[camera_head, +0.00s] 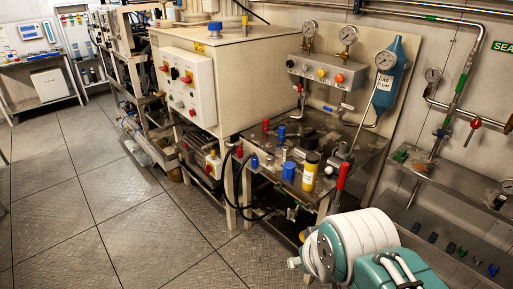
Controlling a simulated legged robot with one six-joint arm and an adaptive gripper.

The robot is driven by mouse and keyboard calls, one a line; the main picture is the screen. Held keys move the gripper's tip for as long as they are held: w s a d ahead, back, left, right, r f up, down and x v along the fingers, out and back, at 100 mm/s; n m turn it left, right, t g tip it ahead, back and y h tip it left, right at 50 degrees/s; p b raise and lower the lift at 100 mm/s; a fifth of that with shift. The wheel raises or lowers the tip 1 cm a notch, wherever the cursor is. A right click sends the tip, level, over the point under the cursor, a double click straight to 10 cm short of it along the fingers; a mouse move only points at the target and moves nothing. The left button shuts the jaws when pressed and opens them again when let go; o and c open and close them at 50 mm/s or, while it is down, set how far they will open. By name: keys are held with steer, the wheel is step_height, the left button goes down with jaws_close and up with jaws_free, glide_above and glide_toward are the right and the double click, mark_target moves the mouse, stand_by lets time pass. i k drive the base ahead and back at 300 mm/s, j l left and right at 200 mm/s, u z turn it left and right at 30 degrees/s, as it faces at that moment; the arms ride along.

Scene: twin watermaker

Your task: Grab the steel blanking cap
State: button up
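I cannot single out the steel blanking cap for certain. Small grey metal parts lie on the metal worktable (318,127) in the middle of the view, too small to tell apart. A grey metal fitting (342,152) sits toward the table's right side. My gripper is not recognisable in this view, so its state and its distance from the table do not show.
A gauge panel (328,72) and blue bottle (387,80) are behind. The floor (110,200) at left is clear.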

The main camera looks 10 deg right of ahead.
mark_target(268, 158)
steer(key=i+j, duration=0.2)
steer(key=i, duration=0.3)
steer(key=i+j, duration=0.2)
steer(key=i, duration=0.3)
steer(key=i+j, duration=0.15)
steer(key=i, duration=0.35)
steer(key=i+j+z, duration=0.1)
steer(key=z, duration=0.3)
steer(key=i+j+z, duration=0.15)
steer(key=z, duration=0.2)
steer(key=i+j+z, duration=0.2)
steer(key=z, duration=1)
